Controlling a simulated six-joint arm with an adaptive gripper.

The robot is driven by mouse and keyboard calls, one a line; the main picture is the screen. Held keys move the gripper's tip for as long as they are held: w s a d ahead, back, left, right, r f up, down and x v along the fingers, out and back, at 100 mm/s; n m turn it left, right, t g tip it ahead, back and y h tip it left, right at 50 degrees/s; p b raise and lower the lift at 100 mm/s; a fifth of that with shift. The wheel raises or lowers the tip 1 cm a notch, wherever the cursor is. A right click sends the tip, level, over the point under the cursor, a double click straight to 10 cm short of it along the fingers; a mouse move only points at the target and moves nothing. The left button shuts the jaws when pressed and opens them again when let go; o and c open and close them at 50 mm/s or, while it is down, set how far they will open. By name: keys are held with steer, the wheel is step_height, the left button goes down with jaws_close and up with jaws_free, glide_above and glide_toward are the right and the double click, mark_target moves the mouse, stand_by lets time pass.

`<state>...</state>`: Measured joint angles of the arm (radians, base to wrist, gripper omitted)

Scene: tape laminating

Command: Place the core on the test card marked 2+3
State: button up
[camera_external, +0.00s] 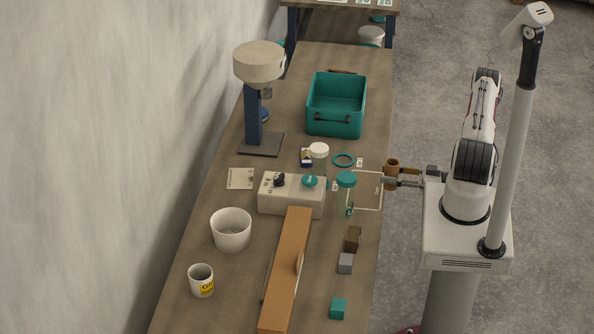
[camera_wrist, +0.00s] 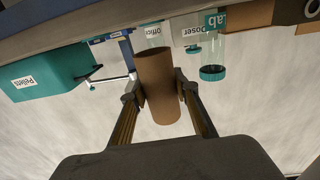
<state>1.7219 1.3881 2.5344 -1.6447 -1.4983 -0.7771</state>
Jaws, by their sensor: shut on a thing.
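The core, a brown cardboard tube (camera_external: 391,167), is held upright between the fingers of my gripper (camera_external: 394,178), just beyond the right edge of the workbench. In the wrist view, the core (camera_wrist: 158,90) sits between both fingertips of my gripper (camera_wrist: 160,93). A pale flat card (camera_external: 240,179) lies on the bench left of the white control box.
A thin frame (camera_external: 370,208) stands close to the core.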

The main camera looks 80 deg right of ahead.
steer(key=s, duration=0.6)
steer(key=shift+s+a, duration=0.15)
steer(key=shift+s, duration=0.05)
stand_by(0.4)
stand_by(0.9)
